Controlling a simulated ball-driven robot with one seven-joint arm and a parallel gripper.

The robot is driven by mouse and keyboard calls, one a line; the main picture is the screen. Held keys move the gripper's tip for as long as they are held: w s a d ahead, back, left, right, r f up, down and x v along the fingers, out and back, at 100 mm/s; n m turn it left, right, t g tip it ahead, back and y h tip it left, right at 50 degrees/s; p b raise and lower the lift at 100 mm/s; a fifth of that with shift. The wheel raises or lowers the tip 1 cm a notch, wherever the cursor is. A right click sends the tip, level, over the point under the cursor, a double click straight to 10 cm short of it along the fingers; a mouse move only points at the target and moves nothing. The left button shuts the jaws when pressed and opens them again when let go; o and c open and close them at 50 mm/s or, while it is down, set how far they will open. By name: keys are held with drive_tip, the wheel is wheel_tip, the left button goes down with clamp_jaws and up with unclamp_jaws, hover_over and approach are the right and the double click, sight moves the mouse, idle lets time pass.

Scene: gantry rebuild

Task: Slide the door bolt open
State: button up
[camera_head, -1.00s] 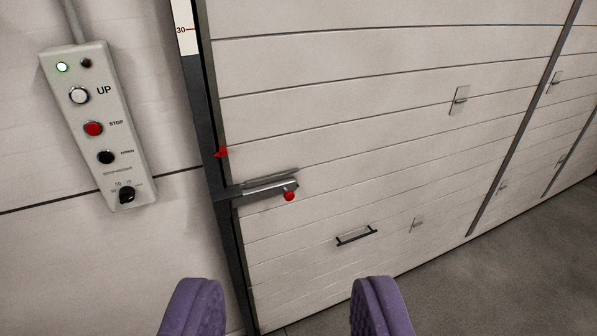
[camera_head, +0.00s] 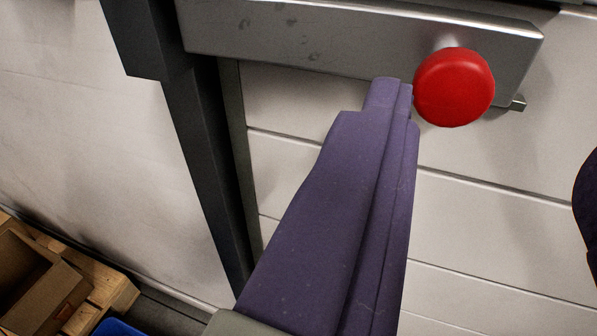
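The door bolt (camera_head: 290,35) is a grey metal bar lying across the top of the view, from the dark door frame onto the white door. Its round red knob (camera_head: 454,87) sticks out near the bar's right end. My gripper (camera_head: 491,130) is open, with one purple finger in the middle and only an edge of the other at the right border. The left fingertip is right beside the knob's left side; I cannot tell if it touches. The knob lies between the two fingers, with a wide gap on its right.
The dark vertical door frame post (camera_head: 205,165) runs down left of my finger. White door panels (camera_head: 500,235) fill the right side. At the lower left are a cardboard box (camera_head: 35,280) on a wooden pallet (camera_head: 108,290) and a blue object's edge (camera_head: 118,328).

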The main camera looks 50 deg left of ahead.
sight(460, 93)
drive_tip(key=b+x, duration=0.1)
drive_tip(key=x, duration=0.2)
drive_tip(key=b+x, duration=0.1)
drive_tip(key=x, duration=0.3)
drive_tip(key=shift+s+a+f, duration=0.15)
drive_tip(key=shift+a+f, duration=0.1)
drive_tip(key=shift+a, duration=0.15)
drive_tip(key=shift+d, duration=0.1)
clamp_jaws()
